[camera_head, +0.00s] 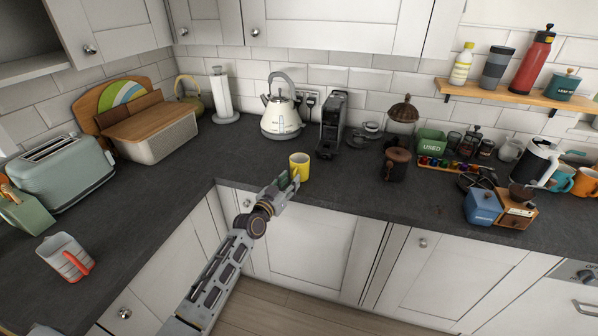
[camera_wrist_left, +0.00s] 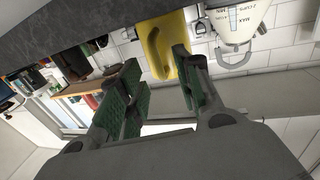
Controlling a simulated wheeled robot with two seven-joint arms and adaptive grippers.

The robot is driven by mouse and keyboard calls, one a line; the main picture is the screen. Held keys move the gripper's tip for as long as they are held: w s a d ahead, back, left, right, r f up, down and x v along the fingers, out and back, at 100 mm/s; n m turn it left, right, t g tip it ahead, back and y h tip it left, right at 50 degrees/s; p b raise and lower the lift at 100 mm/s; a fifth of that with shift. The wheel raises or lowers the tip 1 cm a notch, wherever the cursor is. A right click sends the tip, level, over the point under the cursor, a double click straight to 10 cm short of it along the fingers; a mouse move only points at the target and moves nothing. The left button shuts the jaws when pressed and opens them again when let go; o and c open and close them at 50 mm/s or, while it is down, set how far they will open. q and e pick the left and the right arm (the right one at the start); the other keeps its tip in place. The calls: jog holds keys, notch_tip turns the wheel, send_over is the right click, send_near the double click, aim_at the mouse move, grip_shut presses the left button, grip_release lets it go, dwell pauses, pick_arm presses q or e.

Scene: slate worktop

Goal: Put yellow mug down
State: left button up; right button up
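The yellow mug (camera_head: 301,165) stands upright on the slate worktop (camera_head: 340,190) near the inner corner, in front of the coffee machine. My left gripper (camera_head: 289,181) is at the near-left side of the mug, over the worktop's front edge. In the left wrist view, turned upside down, the yellow mug (camera_wrist_left: 160,47) shows at the fingertips. The two green-padded fingers of my left gripper (camera_wrist_left: 158,62) are spread with a gap between them. The right fingertip overlaps the mug's edge; I cannot tell whether it touches. My right gripper is not in view.
A cream kettle (camera_head: 281,117) and a black coffee machine (camera_head: 332,125) stand behind the mug. A brown canister (camera_head: 395,165) is to its right. A bread box (camera_head: 155,135), a toaster (camera_head: 62,172) and a measuring jug (camera_head: 65,257) are to the left. Worktop between mug and canister is clear.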

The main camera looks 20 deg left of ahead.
aim_at(294, 174)
pick_arm(q)
jog(key=shift+x, duration=1.8)
grip_shut()
jog(key=shift+r, duration=0.1)
